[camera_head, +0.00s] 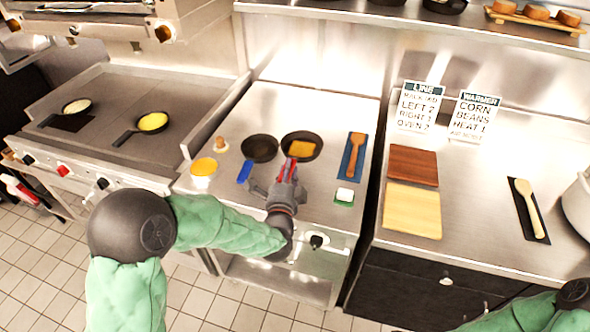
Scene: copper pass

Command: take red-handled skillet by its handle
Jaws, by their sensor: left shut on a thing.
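I cannot tell whether the pan is lifted off the counter. My right arm shows at the lower right corner; its gripper is out of view.
A blue-handled skillet (260,148) stands just left. Two boards (412,210) lie on the right counter.

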